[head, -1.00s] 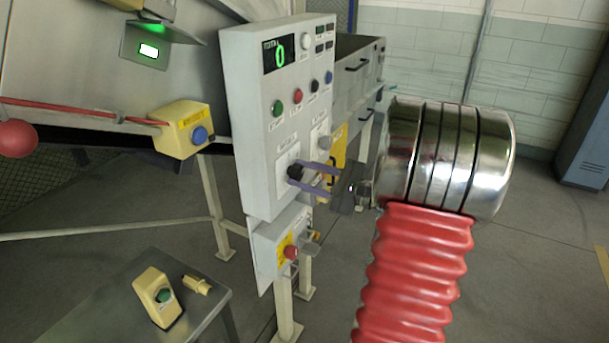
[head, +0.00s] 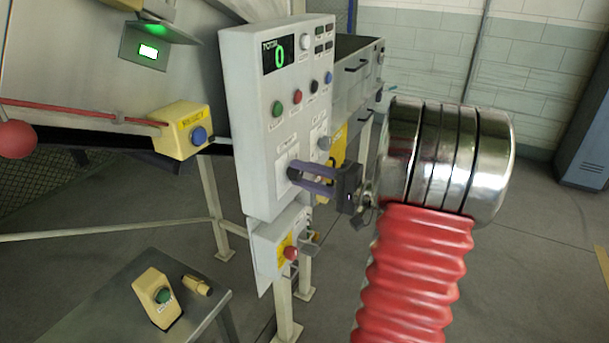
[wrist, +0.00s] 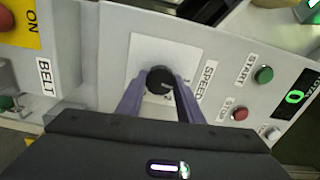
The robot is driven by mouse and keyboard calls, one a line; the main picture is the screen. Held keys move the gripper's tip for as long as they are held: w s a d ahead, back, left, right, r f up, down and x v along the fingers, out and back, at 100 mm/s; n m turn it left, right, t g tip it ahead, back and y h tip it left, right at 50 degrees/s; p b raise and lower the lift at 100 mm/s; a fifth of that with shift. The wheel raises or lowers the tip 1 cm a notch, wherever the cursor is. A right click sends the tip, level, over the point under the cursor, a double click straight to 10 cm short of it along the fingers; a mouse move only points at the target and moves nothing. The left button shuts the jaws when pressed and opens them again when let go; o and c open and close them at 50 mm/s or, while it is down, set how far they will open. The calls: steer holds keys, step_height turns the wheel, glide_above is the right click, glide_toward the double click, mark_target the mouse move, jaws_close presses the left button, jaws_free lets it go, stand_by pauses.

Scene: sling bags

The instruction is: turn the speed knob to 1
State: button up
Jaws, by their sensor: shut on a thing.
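The black speed knob (wrist: 160,79) sits on a white plate (wrist: 140,52) labelled SPEED on the grey control panel (head: 247,130). A pale pointer mark shows on the knob, and a digit 2 shows near its lower right; the other digits are hidden or too small to read. My gripper (wrist: 160,84) has its two purple fingers on either side of the knob, shut on it. In the head view my gripper (head: 294,178) reaches the lower part of the panel from the right, and its fingers hide most of the knob.
The panel's display (head: 279,53) reads 0. Green (head: 278,108) and red (head: 297,96) buttons sit above the knob. A box with a red button (head: 291,253) is below. A grey table (head: 110,300) with a yellow pendant (head: 157,297) stands at lower left.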

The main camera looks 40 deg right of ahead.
steer(key=shift+f+n, duration=0.25)
steer(key=shift+n, duration=0.85)
steer(key=o, duration=0.7)
steer(key=shift+c, duration=0.2)
steer(key=o, duration=0.4)
steer(key=shift+r, duration=0.15)
steer(key=v, duration=1.4)
steer(key=shift+w+a, duration=0.1)
